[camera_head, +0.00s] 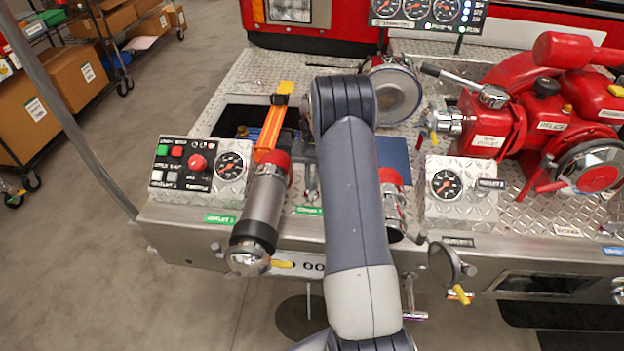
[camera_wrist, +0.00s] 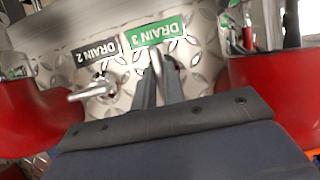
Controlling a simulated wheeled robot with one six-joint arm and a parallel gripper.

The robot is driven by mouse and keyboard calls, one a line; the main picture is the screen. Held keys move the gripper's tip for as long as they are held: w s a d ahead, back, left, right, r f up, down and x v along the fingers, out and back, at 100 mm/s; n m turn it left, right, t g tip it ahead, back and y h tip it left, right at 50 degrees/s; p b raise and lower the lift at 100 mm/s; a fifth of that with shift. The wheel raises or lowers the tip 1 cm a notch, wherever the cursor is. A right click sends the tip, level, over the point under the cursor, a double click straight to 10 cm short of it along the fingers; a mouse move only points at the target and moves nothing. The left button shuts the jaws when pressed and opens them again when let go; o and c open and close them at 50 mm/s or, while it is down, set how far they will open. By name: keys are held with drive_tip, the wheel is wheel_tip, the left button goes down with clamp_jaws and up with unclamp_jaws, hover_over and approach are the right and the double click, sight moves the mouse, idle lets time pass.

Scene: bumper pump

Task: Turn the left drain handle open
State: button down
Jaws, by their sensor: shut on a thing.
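In the wrist view, a metal handle (camera_wrist: 156,66) sits at the green label reading DRAIN 3 (camera_wrist: 158,32), which appears upside down. My gripper (camera_wrist: 158,82) is shut on this handle, its fingers on both sides of it. The handle's lower part is hidden between the fingers. A second drain handle (camera_wrist: 92,93) lies to the left in that view, beside the dark DRAIN 2 label (camera_wrist: 96,51), apart from my gripper. In the camera_head view, the green label (camera_head: 308,210) shows just left of my arm, which hides most of the gripper.
A hose outlet with a metal nozzle (camera_head: 261,215) stands left of my arm. A gauge panel (camera_head: 200,170) is further left, and another gauge panel (camera_head: 462,192) is at right. Red pump parts (camera_head: 545,110) fill the right. Red curved surfaces (camera_wrist: 40,115) flank the gripper closely.

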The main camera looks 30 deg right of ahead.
drive_tip(key=c, duration=1.5)
unclamp_jaws()
drive_tip(key=shift+r, duration=0.1)
drive_tip(key=v, duration=1)
drive_tip(key=shift+w+r, duration=0.15)
drive_tip(key=shift+r, duration=0.15)
drive_tip(key=x, duration=1)
drive_tip(key=shift+f, duration=0.4)
